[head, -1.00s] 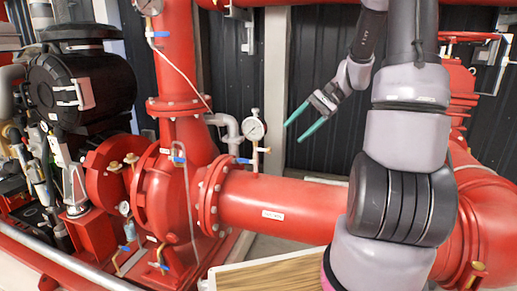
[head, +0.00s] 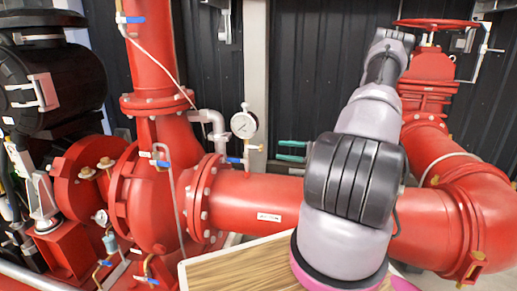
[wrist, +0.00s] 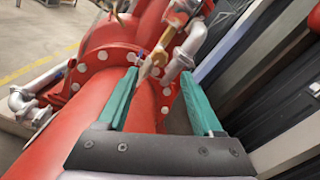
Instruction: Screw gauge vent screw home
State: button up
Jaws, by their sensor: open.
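The pressure gauge (head: 243,124) has a white dial and stands upright on a thin brass stem above the red pipe (head: 262,203). A small knob sits at the gauge's top; I cannot tell for sure that it is the vent screw. My gripper (head: 279,151) is open and empty, its teal fingers to the right of the gauge stem and lower than the dial, apart from it. In the wrist view my gripper (wrist: 160,73) shows two spread fingers, with the brass stem fitting (wrist: 148,68) seen beyond the gap. The gauge is cut off near that view's top.
A grey elbow pipe (head: 213,122) stands left of the gauge. A bolted red flange (head: 203,200) is below left. A wooden-topped surface (head: 235,268) lies in front. Dark ribbed wall stands behind.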

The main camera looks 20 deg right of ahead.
aim_at(263, 148)
jog(key=x, duration=0.9)
jog(key=shift+w+a, duration=0.1)
jog(key=shift+a, duration=0.1)
grip_shut()
